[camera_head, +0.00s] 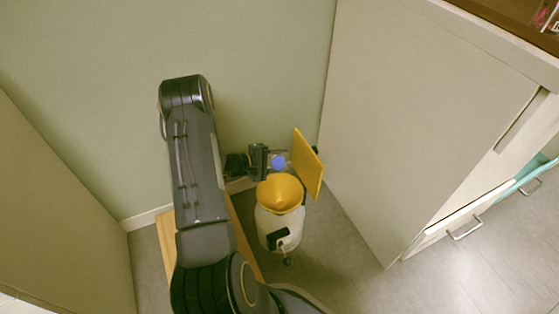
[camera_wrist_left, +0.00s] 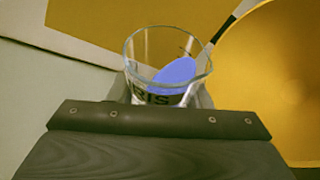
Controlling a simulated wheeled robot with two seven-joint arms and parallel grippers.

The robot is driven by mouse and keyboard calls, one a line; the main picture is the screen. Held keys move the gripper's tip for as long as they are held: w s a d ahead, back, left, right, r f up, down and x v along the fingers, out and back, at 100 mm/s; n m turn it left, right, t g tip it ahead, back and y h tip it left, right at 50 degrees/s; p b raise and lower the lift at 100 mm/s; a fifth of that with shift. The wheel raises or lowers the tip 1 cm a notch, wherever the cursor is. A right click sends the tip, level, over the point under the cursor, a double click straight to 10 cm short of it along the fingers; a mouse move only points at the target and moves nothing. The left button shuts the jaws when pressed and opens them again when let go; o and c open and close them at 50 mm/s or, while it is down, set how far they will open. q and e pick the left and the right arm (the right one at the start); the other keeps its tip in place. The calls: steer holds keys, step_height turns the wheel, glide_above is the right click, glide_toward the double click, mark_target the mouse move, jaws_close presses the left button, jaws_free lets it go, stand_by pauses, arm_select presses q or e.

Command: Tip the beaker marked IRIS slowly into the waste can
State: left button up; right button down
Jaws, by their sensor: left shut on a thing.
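The glass beaker (camera_wrist_left: 136,65) holds blue liquid (camera_wrist_left: 176,74). Its white label shows "RIS" (camera_wrist_left: 155,98), with the first letter hidden. In the left wrist view the liquid surface slants inside the glass, higher on the right. My left gripper (camera_head: 268,161) is shut on the beaker, whose blue liquid (camera_head: 278,162) shows in the head view. The waste can (camera_head: 279,229) is a whitish container with a yellow funnel (camera_head: 280,193) on top and a raised yellow lid (camera_head: 308,164). The beaker is just behind and above the funnel. My right gripper is out of view.
A tall pale cabinet side (camera_head: 420,110) stands to the right of the can, with drawers (camera_head: 470,225) beyond it. The green wall (camera_head: 250,60) is behind. A wooden board (camera_head: 243,243) is by my left arm. Grey floor (camera_head: 335,265) is clear at front right.

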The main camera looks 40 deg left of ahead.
arm_select(q)
steer(key=shift+f+m+t+b, duration=0.25)
steer(key=shift+m+t+b, duration=0.05)
steer(key=shift+b, duration=0.6)
steer(key=shift+f+m+t+y+b, duration=0.25)
steer(key=shift+m+b, duration=0.35)
steer(key=shift+b, duration=0.55)
steer(key=shift+d, duration=0.1)
steer(key=shift+s+r, duration=0.15)
steer(key=shift+s+d+r+m+t, duration=0.25)
steer(key=shift+s+d+m+t, duration=0.1)
steer(key=shift+m, duration=0.25)
stand_by(0.4)
